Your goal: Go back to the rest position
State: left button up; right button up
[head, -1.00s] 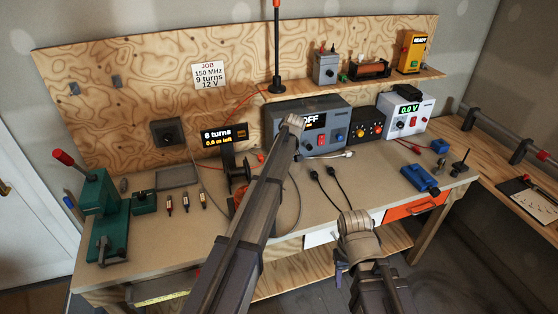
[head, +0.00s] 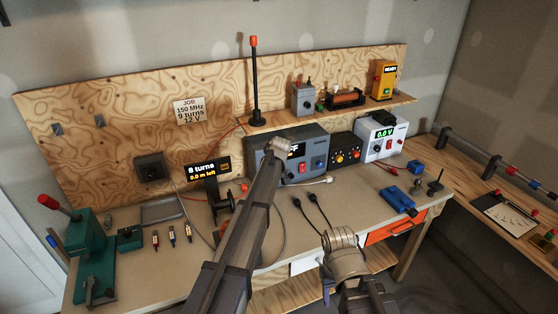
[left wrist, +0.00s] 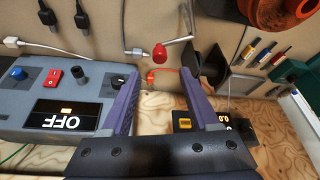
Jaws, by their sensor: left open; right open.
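My left gripper (left wrist: 160,58) is open and empty in the left wrist view, its two purple fingers apart. A red crank knob (left wrist: 160,53) shows beyond the gap between them; I cannot tell how far away. In the head view my left arm rises through the middle over the bench, and its gripper is hidden. My right gripper (head: 326,290) shows only as a small purple part low in the head view, below my right wrist at the bench's front. No held thing shows in it.
The bench (head: 345,195) carries a grey box (head: 312,148) reading OFF, a power supply (head: 400,135), a black winder (head: 217,200), a green press (head: 93,262) at left and a blue vise (head: 398,200). Two black-plugged leads (head: 310,205) lie near my arms. A side bench (head: 465,180) stands at right.

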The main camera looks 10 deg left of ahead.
pick_arm(q)
jog(key=s+d+f+m+g+b, duration=0.1)
jog(key=s+d+f+m+b, duration=0.3)
jog(key=s, duration=0.9)
jog(key=s+d+f+m+g+h+b, duration=0.1)
jog(key=s+d+f+m+b, duration=0.4)
jog(key=s, duration=0.8)
jog(key=s+d+f+m+g+h+b, duration=0.1)
jog(key=s+d+f+m+b, duration=0.3)
jog(key=s, duration=1)
jog(key=d+f, duration=0.2)
jog(key=d, duration=0.1)
jog(key=shift+d+m+b, duration=0.15)
jog(key=shift+m+b, duration=0.15)
jog(key=shift+m, duration=0.1)
